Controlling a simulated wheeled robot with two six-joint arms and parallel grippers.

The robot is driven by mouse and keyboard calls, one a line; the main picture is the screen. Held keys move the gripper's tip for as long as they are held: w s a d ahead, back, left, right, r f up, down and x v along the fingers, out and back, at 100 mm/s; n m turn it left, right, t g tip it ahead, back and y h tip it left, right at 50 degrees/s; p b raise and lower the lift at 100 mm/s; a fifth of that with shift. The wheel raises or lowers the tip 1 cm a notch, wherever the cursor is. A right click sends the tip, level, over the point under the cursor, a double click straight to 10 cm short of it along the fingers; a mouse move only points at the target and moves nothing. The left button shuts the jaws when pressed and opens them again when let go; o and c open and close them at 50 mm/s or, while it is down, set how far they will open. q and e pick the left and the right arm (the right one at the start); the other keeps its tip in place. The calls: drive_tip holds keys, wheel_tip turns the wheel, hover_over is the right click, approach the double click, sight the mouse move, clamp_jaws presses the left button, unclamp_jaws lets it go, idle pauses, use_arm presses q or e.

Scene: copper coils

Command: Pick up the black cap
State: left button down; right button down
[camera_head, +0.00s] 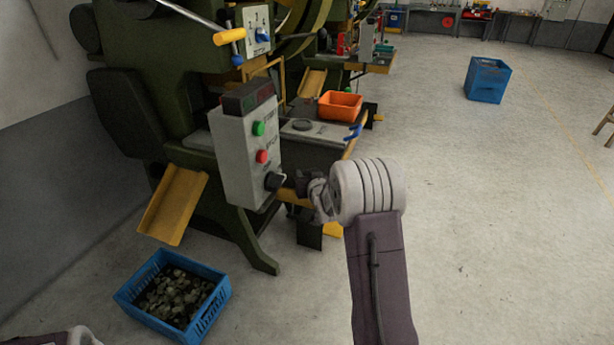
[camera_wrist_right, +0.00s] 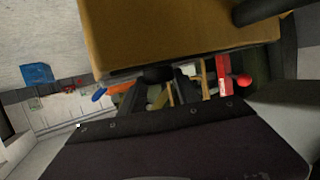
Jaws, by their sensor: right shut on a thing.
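The black cap (camera_head: 274,181) is a small dark knob low on the front of the grey control box (camera_head: 232,165), below a green and a red button. My right gripper (camera_head: 285,183) reaches it from the right and is shut on it. In the right wrist view the dark cap (camera_wrist_right: 158,73) shows between the fingertips of my right gripper (camera_wrist_right: 159,82), against a brownish-yellow surface. The cap still appears to be at the box; whether it is loose from it I cannot tell.
A dark green press (camera_head: 135,75) stands behind the control box. A blue crate (camera_head: 127,300) of metal pieces is on the floor at lower left, under a yellow chute (camera_head: 173,203). An orange bin (camera_head: 340,105) sits further back.

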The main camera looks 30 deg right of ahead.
drive_tip(key=shift+r, duration=0.1)
drive_tip(key=shift+r+p, duration=0.3)
drive_tip(key=shift+r, duration=0.05)
drive_tip(key=r, duration=0.1)
drive_tip(key=r+p, duration=0.2)
drive_tip(key=r, duration=0.1)
drive_tip(key=shift+d, duration=0.35)
drive_tip(key=w+d+r+p, duration=0.2)
drive_tip(key=d+r+p, duration=0.3)
drive_tip(key=d, duration=0.5)
drive_tip(key=shift+w+d+r+p, duration=0.15)
drive_tip(key=shift+d+r+p, duration=0.25)
drive_tip(key=shift+r, duration=0.2)
